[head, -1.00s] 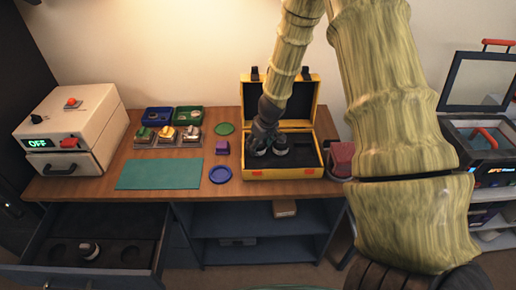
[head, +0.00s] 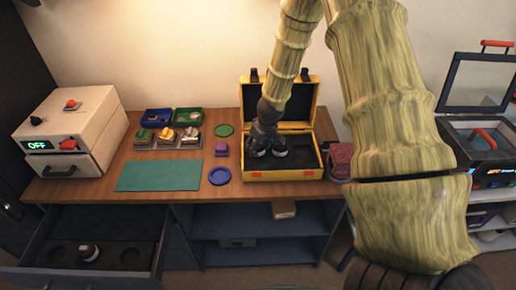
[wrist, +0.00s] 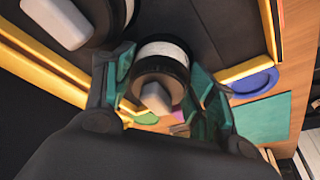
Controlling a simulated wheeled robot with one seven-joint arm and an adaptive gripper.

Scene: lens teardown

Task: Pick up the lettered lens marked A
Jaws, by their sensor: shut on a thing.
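My gripper (wrist: 160,88) is down in the open yellow case (head: 283,174) on the workbench. Its teal-lined fingers are shut on a dark lens (wrist: 161,66) with a pale band and a light grey piece on it. A second, similar lens (wrist: 120,8) lies beside it, at the upper left of the wrist view. In the head view this other lens (head: 280,152) shows just right of my gripper. No letter can be read on either lens. The gripper hides part of the held lens in the head view.
A beige machine (head: 72,125) stands far left.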

